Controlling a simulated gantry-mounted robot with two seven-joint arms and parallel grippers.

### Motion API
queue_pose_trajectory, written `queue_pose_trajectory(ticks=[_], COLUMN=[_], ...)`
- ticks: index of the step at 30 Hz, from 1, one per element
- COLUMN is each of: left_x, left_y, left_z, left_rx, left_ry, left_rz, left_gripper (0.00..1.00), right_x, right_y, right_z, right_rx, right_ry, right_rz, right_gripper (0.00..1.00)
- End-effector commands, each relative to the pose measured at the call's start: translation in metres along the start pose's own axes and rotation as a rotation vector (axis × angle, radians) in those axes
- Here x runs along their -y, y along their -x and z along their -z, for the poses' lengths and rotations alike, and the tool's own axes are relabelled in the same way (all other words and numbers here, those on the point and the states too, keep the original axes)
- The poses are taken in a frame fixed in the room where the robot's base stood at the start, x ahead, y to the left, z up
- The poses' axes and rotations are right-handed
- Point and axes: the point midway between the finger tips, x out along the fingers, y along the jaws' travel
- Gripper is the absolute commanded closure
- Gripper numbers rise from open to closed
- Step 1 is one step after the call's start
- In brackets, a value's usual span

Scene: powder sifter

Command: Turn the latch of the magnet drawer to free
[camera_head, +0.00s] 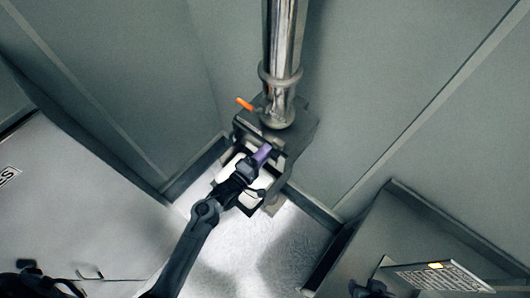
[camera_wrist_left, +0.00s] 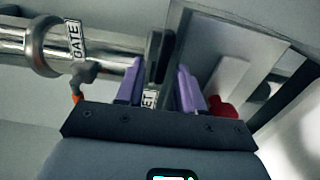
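The sifter housing (camera_head: 300,128) is a dark grey block under a shiny metal pipe. My left gripper (camera_head: 262,154) reaches its front, with purple fingers. In the left wrist view the two purple fingers (camera_wrist_left: 160,88) stand apart, so the gripper is open. A black upright bar (camera_wrist_left: 155,60) shows between or just beyond them; it may be the latch, and I cannot tell whether a finger touches it. A white label (camera_wrist_left: 149,99) ending in "ET" is partly hidden between the fingers. The latch cannot be made out in the head view. My right gripper is not clearly seen.
The metal pipe (camera_head: 284,50) rises above the housing. An orange handle (camera_head: 244,104) sticks out left of it; a "GATE" label (camera_wrist_left: 75,40) is beside it. A red part (camera_wrist_left: 222,105) lies right of the fingers. A sign (camera_head: 435,277) stands at lower right.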

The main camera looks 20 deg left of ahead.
Motion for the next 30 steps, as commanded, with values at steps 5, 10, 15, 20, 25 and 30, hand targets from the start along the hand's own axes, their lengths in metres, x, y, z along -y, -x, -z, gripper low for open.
queue_pose_trajectory(ticks=[5,10,15,20,25,30], left_x=[0.003,0.004,0.003,0.002,0.001,0.0], left_y=[0.025,0.056,0.081,0.096,0.102,0.102], left_z=[0.0,0.0,0.0,0.0,0.0,0.0], left_rx=[-0.001,-0.001,0.0,0.0,0.0,0.0], left_ry=[-0.001,0.0,0.0,0.0,0.001,0.001], left_rz=[0.003,0.004,0.003,0.002,0.001,0.001], left_gripper=[0.63,0.63,0.63,0.63,0.63,0.63], right_x=[-0.001,-0.001,0.0,0.0,0.001,0.002], right_y=[-0.006,-0.012,-0.016,-0.018,-0.019,-0.019], right_z=[-0.002,-0.004,-0.006,-0.006,-0.006,-0.006], right_rx=[0.001,0.001,0.001,0.0,0.0,0.0], right_ry=[0.005,0.005,0.004,0.001,-0.003,-0.005], right_rz=[-0.004,-0.004,-0.003,-0.001,0.002,0.004], right_gripper=[0.57,0.57,0.57,0.57,0.57,0.57])
